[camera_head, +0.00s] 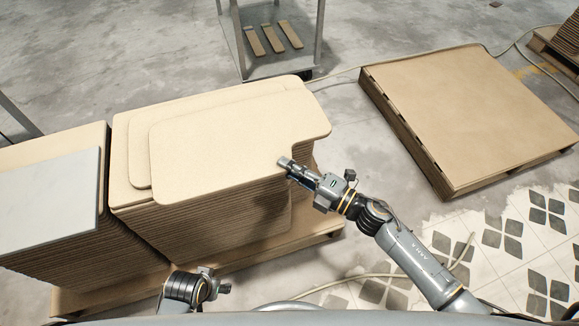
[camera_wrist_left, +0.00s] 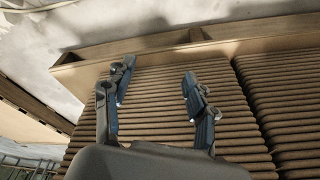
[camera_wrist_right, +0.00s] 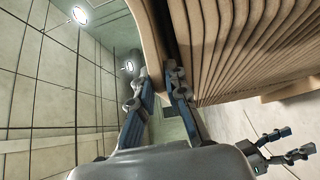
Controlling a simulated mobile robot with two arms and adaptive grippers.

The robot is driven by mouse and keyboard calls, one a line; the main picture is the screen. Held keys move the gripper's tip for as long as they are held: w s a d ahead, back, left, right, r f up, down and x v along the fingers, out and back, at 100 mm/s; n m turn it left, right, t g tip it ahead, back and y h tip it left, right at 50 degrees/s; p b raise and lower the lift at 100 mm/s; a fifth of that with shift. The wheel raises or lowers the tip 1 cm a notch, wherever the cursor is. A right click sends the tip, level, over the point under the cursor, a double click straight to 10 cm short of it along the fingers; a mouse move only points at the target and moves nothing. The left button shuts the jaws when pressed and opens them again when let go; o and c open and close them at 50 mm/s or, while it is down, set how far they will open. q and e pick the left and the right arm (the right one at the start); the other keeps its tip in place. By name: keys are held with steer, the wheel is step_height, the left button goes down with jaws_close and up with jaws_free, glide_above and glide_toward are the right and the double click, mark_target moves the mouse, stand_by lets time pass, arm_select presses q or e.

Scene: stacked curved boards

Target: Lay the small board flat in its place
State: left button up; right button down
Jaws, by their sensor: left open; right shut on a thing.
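The small tan board (camera_head: 225,130) with rounded corners is the topmost one on the middle stack, overlapping a larger tan board (camera_head: 137,150) beneath it. My right gripper (camera_head: 285,163) is shut on the small board's near right edge. In the right wrist view its fingers (camera_wrist_right: 157,72) pinch the board's edge (camera_wrist_right: 150,35), with a dark gap between that edge and the stack. My left gripper (camera_head: 222,288) is open and empty in front of the stack. In the left wrist view its fingers (camera_wrist_left: 157,76) are spread before the layered stack side.
The middle stack's layered side (camera_head: 150,220) faces me, on a wooden pallet (camera_head: 245,265). A left stack bears a grey sheet (camera_head: 45,200). A low square board stack (camera_head: 465,115) stands at right. A metal cart (camera_head: 235,45) with small strips is behind. Cables cross the floor.

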arm_select(q)
steer(key=shift+w+r, duration=0.1)
steer(key=shift+r, duration=0.1)
steer(key=shift+r, duration=0.2)
stand_by(0.3)
arm_select(e)
steer(key=shift+f, duration=0.1)
steer(key=c, duration=1.4)
jaws_free()
arm_select(q)
steer(key=shift+r, duration=0.3)
steer(key=shift+f, duration=0.1)
arm_select(e)
steer(key=shift+f, duration=0.2)
